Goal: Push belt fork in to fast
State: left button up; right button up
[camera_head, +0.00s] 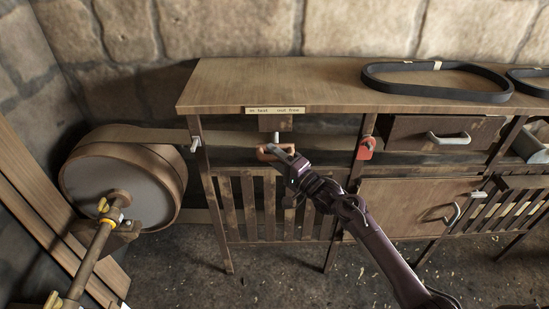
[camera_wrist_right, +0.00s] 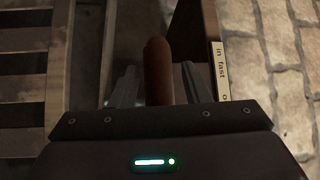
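The belt fork (camera_head: 268,152) is a reddish-brown piece under the bench's front edge, below a label strip (camera_head: 274,110). In the right wrist view its rounded brown bar (camera_wrist_right: 158,70) stands between my fingers. My right gripper (camera_head: 280,153) is at the fork, coming from the lower right. In the right wrist view the two fingers of this gripper (camera_wrist_right: 157,85) are apart, one on each side of the bar, with a narrow gap showing on both sides. The label there (camera_wrist_right: 222,70) reads "in fast".
A wide flat belt (camera_head: 150,135) runs from a large drum (camera_head: 115,185) behind the bench legs. A red tag-like part (camera_head: 366,148) hangs to the right of the fork. A black belt loop (camera_head: 437,66) lies on the bench top (camera_head: 300,85). Slatted panels and a drawer (camera_head: 440,132) sit below.

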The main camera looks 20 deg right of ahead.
jog(key=shift+s, duration=0.15)
jog(key=shift+s+d+f, duration=0.1)
jog(key=shift+s+f, duration=0.05)
jog(key=shift+s, duration=0.15)
jog(key=r+v, duration=0.1)
jog(key=v, duration=0.5)
jog(key=shift+s+d+f+b, duration=0.3)
jog(key=shift+s+f+b, duration=0.05)
jog(key=shift+f+b, duration=0.1)
jog(key=shift+f, duration=0.1)
